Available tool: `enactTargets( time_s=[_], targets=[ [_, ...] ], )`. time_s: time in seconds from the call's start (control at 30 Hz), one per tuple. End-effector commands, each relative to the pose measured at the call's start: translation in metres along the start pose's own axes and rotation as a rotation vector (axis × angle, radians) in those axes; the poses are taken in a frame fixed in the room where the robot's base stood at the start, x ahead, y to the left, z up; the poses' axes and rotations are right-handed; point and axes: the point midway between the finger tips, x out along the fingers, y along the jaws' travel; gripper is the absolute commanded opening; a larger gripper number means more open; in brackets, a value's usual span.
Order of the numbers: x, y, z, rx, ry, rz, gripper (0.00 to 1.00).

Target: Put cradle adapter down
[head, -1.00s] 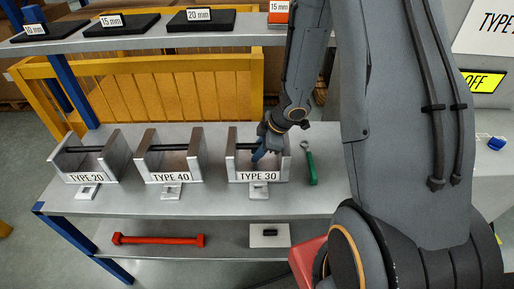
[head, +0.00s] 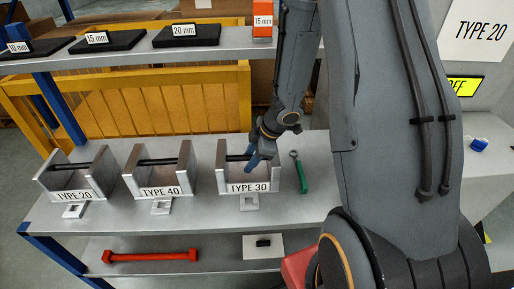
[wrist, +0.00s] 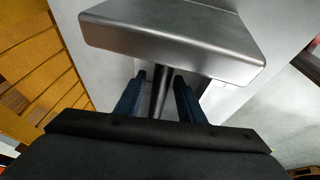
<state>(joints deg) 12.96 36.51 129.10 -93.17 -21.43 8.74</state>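The TYPE 30 cradle adapter (head: 233,177), a grey metal U-shape with a dark crossbar, stands upright on the shelf's middle deck, right of two similar cradles. My gripper (head: 262,163) is at this adapter from above, its blue fingers reaching down into it. In the wrist view, the fingers of my gripper (wrist: 160,88) lie on either side of the dark bar, with visible gaps between. One grey wall of the adapter (wrist: 175,35) fills the top of that view. The fingertips are partly hidden.
The TYPE 40 cradle (head: 130,178) and TYPE 20 cradle (head: 51,180) stand to the left. A green-handled wrench (head: 300,175) lies close on the right. Black plates (head: 110,39) sit on the upper shelf above. A red bar (head: 150,255) lies on the lower deck.

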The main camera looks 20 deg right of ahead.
Motion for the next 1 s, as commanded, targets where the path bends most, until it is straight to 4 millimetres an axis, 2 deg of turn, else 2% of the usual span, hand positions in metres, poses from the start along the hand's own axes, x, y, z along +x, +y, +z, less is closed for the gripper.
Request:
enactTargets(
  time_s=[0.1, 0.3, 0.43, 0.67, 0.77, 0.9, 1.0],
  targets=[
    [-0.028, 0.001, -0.001, -0.002, 0.0, 0.004, 0.36],
    [-0.067, 0.001, -0.001, -0.001, 0.0, 0.004, 0.36],
    [-0.084, 0.001, -0.001, -0.001, 0.001, 0.003, 0.36],
    [-0.098, 0.006, -0.003, 0.023, -0.007, 0.029, 0.36],
    [-0.105, 0.019, -0.008, 0.089, -0.03, 0.098, 0.36],
    [-0.126, 0.037, -0.014, 0.253, -0.085, 0.231, 0.36],
    [-0.142, 0.04, -0.014, 0.394, -0.132, 0.307, 0.36]
  ],
)
